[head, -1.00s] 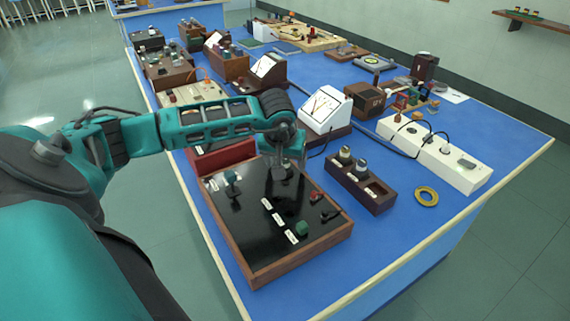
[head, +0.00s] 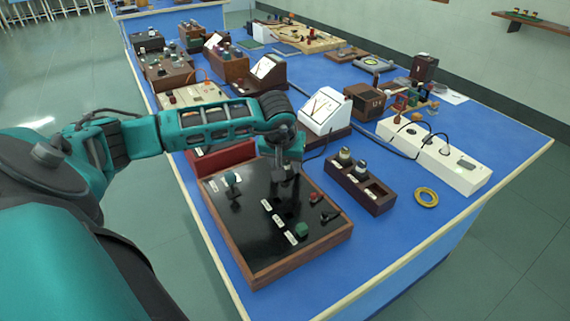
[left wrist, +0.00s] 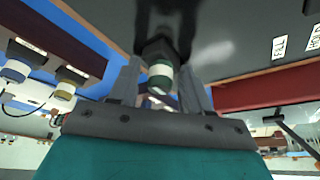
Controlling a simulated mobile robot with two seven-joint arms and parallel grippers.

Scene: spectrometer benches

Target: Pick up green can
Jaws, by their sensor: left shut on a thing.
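The green can shows in the left wrist view (left wrist: 160,74) as a small cylinder with a green band, a pale end and a dark part behind it. It sits between the two fingers of my left gripper (left wrist: 161,80), which is shut on it. In the head view my left gripper (head: 285,180) points down over the black-topped wooden box (head: 262,240). The can is hard to make out there against the dark panel, and I cannot tell whether it touches the panel. My right gripper is not in view.
A dark wooden rack (head: 375,203) with two small cylinders stands to the right, beside a yellow ring (head: 426,197). The panel carries a green block (head: 302,230) and a lever (head: 232,182). A white slanted meter (head: 325,112) and a white power strip (head: 450,165) stand behind.

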